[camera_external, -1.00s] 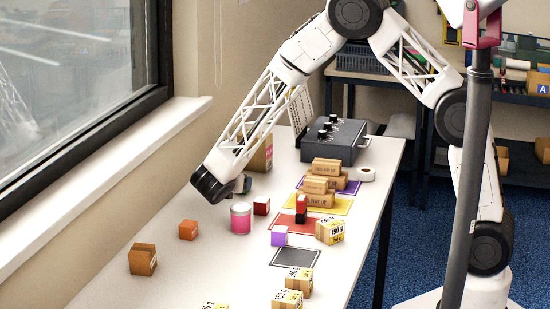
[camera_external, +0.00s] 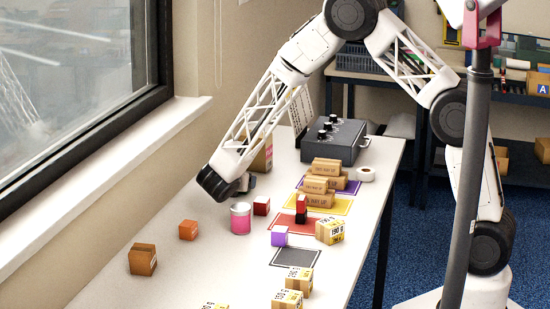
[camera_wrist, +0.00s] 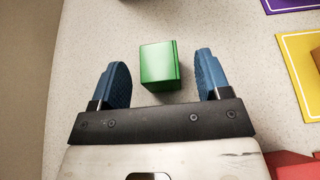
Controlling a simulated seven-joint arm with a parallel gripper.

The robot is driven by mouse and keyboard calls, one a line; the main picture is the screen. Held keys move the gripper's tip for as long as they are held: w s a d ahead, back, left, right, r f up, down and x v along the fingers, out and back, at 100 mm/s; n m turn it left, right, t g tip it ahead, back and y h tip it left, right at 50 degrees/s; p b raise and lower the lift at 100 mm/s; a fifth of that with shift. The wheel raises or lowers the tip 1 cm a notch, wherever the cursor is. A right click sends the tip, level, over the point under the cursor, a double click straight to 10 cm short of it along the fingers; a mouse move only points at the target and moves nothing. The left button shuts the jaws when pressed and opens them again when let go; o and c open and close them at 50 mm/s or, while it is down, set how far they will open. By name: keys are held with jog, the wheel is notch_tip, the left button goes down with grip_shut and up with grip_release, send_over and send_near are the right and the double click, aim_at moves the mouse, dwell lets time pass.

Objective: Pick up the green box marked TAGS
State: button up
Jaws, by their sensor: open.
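In the wrist view a green box (camera_wrist: 159,66) sits on the pale table, between and slightly beyond the two blue fingertips. No lettering on it can be read from here. My gripper (camera_wrist: 158,80) is open, with a gap on each side of the box and nothing held. In the external view my gripper (camera_external: 243,184) is low over the table, mostly hidden behind my wrist. The green box cannot be made out there.
A pink jar (camera_external: 241,218) and a dark red box (camera_external: 261,205) stand close to my wrist. Yellow (camera_external: 343,206) and purple mats, several cartons and a grey control box (camera_external: 335,142) lie to the right. The wall and window sill (camera_external: 110,160) border the left.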

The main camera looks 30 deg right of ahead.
jog(key=shift+x, duration=1.6)
jog(key=c, duration=1)
